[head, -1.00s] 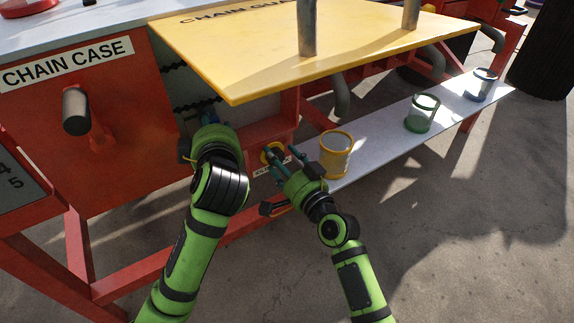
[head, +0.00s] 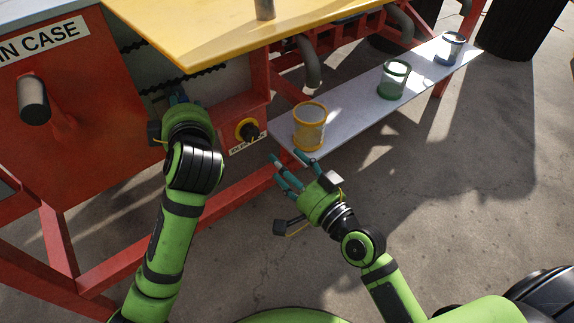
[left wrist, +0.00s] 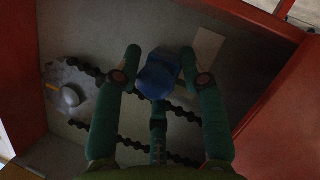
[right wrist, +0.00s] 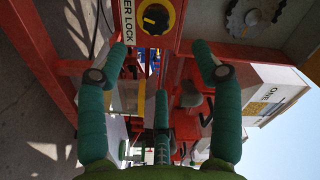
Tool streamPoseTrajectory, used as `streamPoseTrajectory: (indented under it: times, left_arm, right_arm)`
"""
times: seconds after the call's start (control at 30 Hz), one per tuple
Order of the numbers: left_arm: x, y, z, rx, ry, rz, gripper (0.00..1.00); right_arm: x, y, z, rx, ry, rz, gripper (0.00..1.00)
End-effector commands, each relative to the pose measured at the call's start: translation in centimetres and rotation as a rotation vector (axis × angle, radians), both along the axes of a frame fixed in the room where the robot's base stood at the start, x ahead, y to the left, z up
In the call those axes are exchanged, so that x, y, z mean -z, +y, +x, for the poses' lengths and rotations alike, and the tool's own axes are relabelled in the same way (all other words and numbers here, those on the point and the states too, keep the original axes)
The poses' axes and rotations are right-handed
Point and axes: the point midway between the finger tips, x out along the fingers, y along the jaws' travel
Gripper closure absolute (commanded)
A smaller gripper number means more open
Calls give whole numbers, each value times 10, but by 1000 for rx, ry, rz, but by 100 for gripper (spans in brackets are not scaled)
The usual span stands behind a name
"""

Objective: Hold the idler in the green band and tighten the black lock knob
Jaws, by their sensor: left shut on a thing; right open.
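My left gripper (head: 178,98) is inside the red chain case (head: 95,120). In the left wrist view its fingers (left wrist: 160,75) are shut on a blue rounded part (left wrist: 157,78), the idler's grip, beside the dark chain (left wrist: 130,140). A pale plate (left wrist: 208,45) lies behind it; no green band can be made out. The black lock knob (head: 247,130) sits in a yellow ring on a red box, with a label below it. It also shows at the top of the right wrist view (right wrist: 156,18). My right gripper (head: 284,174) is open and empty, below and right of the knob, apart from it.
A yellow guard panel (head: 215,35) overhangs the case opening. A grey shelf (head: 350,107) to the right holds a yellow-rimmed cup (head: 309,128), a green cup (head: 393,80) and a blue cup (head: 450,48). A red frame rail (head: 190,218) runs below the knob.

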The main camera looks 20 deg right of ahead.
Motion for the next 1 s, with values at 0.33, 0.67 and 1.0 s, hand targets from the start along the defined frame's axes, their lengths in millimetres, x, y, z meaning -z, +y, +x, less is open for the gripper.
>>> streamPoseTrajectory:
  times: [0.33, 0.67, 1.0]
  left_arm:
    - [0, 0, 0, 1, 0, -1, 96]
    - [0, 0, 0, 1, 0, -1, 96]
    - [0, 0, 0, 1, 0, -1, 96]
  right_arm:
    - [2, -10, -26, -3, 4, -5, 34]
    - [3, -35, -87, -5, 6, -4, 34]
    - [1, -45, -111, -1, -1, 0, 34]
